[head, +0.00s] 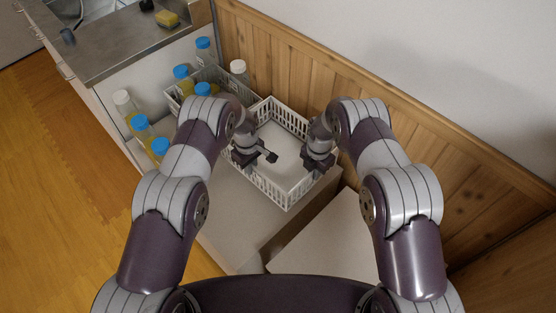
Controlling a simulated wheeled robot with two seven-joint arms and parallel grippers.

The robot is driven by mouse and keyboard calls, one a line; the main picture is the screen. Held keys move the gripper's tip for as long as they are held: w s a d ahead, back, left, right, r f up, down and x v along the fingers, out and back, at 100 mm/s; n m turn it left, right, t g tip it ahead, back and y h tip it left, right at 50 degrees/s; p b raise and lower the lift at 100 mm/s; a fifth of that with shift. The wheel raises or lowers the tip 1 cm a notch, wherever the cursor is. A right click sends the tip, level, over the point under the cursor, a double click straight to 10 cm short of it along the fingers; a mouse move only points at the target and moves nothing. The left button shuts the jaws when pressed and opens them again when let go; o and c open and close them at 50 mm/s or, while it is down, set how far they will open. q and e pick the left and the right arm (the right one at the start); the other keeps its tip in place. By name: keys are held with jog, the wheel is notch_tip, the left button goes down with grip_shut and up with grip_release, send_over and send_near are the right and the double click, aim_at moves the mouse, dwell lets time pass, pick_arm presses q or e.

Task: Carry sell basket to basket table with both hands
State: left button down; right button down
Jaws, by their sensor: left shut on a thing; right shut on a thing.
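A white slatted basket (286,193) appears empty, with a plain pale floor. It sits over a white table surface (228,217) close to the wooden wall panel; I cannot tell if it touches the table. My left gripper (256,157) is shut on the basket's left side, with a dark finger showing inside the rim. My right gripper (319,163) is shut on the basket's right side. Parts of both side rims are hidden behind my grippers and wrists.
Several jars with blue or white caps stand to the left, some in a second slatted basket (209,75) and some in front (141,124). A pale box-like surface (330,238) lies close to me, bare. A counter with a yellow sponge (167,18) is at upper left.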

jog(key=shift+w, duration=0.1)
pick_arm(q)
jog(key=shift+r, duration=0.1)
pick_arm(e)
jog(key=shift+r, duration=0.15)
dwell(0.4)
